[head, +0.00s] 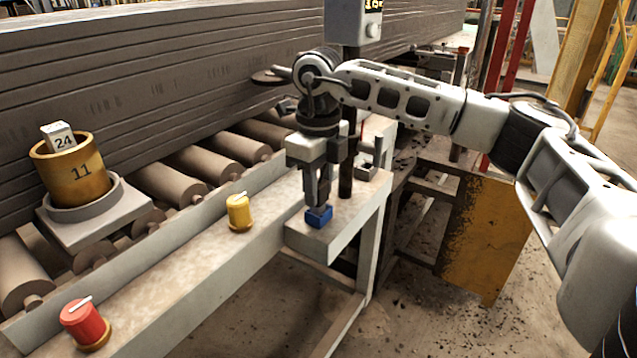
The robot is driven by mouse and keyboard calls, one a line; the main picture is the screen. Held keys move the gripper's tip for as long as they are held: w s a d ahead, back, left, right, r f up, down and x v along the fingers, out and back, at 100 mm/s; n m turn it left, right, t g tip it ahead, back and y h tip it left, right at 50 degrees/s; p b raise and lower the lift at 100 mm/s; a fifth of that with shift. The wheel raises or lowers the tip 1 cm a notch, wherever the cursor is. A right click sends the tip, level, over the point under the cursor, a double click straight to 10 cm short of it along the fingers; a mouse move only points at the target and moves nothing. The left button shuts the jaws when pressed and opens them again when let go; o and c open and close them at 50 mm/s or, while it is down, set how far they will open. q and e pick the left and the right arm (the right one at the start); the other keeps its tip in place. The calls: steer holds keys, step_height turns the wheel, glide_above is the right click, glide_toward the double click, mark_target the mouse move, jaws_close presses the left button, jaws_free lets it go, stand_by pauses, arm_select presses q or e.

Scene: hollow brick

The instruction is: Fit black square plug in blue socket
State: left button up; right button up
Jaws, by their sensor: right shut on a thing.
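The blue socket (319,219) is a small blue block near the front edge of the grey ledge, right of centre in the head view. My right gripper (318,200) points straight down over it, with its dark fingertips at the socket's top. It is shut on the black square plug, which is hard to tell apart from the dark fingers. The fingers hide the socket's opening, so I cannot tell whether the plug is above it or inside it. My left gripper is not in view.
A yellow knob (239,213) and a red knob (84,324) stand on the long rail (180,285) to the left. A dark post (346,172) rises close behind my right gripper. A brass cylinder (72,168) marked 11 sits on a grey base by the rollers.

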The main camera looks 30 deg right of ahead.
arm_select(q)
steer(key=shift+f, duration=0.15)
arm_select(e)
steer(key=shift+f, duration=0.2)
steer(key=o, duration=1.1)
steer(key=shift+c, duration=0.2)
step_height(320, 180, up, 11)
steer(key=shift+f+b, duration=0.1)
steer(key=shift+b, duration=0.3)
arm_select(q)
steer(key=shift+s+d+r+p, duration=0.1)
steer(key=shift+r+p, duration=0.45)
steer(key=shift+p, duration=0.4)
arm_select(e)
step_height(320, 180, up, 5)
steer(key=shift+r, duration=0.15)
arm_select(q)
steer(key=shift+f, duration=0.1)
